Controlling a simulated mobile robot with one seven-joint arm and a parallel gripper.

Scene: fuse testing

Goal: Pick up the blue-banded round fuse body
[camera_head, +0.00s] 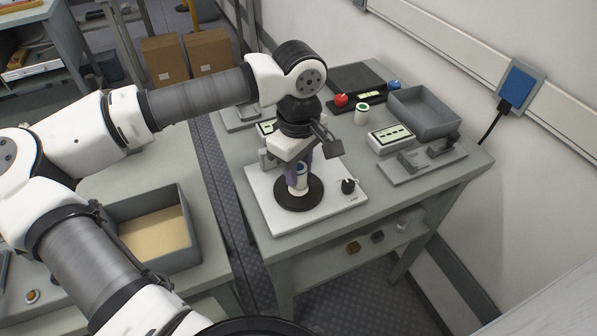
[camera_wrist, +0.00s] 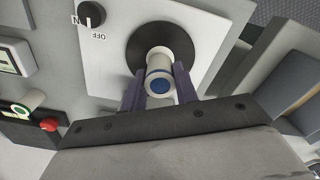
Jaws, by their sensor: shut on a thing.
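The blue-banded round fuse body (camera_wrist: 159,80) is a short white cylinder with a blue disc on its end. My gripper (camera_wrist: 158,88) is shut on it, one purple-grey finger on each side. In the head view the fuse body (camera_head: 300,176) stands upright over the round black base (camera_head: 299,194) on a white plate (camera_head: 265,212), and my gripper (camera_head: 299,168) reaches down over it from above. The black base also shows behind the fuse body in the wrist view (camera_wrist: 139,50). I cannot tell whether the fuse body still touches the base.
A black knob (camera_head: 348,185) stands on the white plate, right of the base. A green-ringed white cylinder (camera_head: 361,114), a grey open tray (camera_head: 424,112), a labelled white block (camera_head: 391,138) and a grey fixture (camera_head: 423,161) stand farther right. Another tray (camera_head: 151,227) lies left.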

